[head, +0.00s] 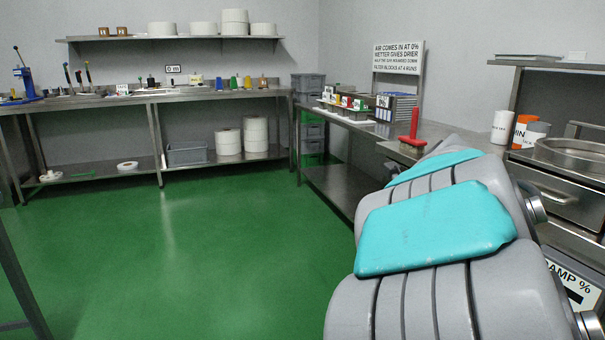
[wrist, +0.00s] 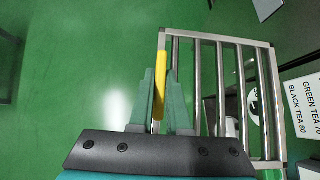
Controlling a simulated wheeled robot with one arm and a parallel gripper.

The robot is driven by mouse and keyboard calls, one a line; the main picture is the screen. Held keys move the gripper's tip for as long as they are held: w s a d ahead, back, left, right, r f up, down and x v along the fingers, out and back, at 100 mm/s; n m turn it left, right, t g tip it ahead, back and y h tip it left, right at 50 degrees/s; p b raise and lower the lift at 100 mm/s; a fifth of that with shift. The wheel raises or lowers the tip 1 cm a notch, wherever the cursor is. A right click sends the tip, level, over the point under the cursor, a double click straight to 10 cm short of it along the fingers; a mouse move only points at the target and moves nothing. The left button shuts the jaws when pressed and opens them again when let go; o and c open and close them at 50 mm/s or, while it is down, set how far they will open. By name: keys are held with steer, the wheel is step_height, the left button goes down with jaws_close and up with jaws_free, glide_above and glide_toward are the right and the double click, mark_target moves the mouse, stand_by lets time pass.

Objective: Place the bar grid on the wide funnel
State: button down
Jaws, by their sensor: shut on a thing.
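The bar grid (wrist: 223,37), a metal frame with several parallel bars, fills the right half of the wrist view. Its left edge carries a yellow grip strip (wrist: 160,75). My gripper (wrist: 163,78) has green fingers and is shut on that yellow strip, holding the grid over the green floor. The head view shows neither the gripper nor the grid; my arm covers that side. A wide round metal vessel (head: 575,153) stands on the right bench in the head view; I cannot tell whether it is the wide funnel.
A sign reading green tea and black tea (wrist: 304,105) is right of the grid. In the head view, a red-handled tool (head: 411,135) and printed cans (head: 520,130) stand on the right-hand benches. The green floor (head: 190,250) at left is clear.

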steer(key=w+f+m+h, duration=0.1)
steer(key=w+f, duration=0.1)
steer(key=f, duration=0.8)
steer(key=w+a+f+m, duration=0.1)
steer(key=w+f, duration=0.1)
steer(key=f, duration=0.8)
steer(key=shift+w+f+h, duration=0.2)
steer(key=shift+w+h, duration=0.2)
steer(key=shift+a+r, duration=0.1)
steer(key=shift+s+f+b, duration=0.1)
steer(key=shift+f+b, duration=0.8)
steer(key=shift+f, duration=0.15)
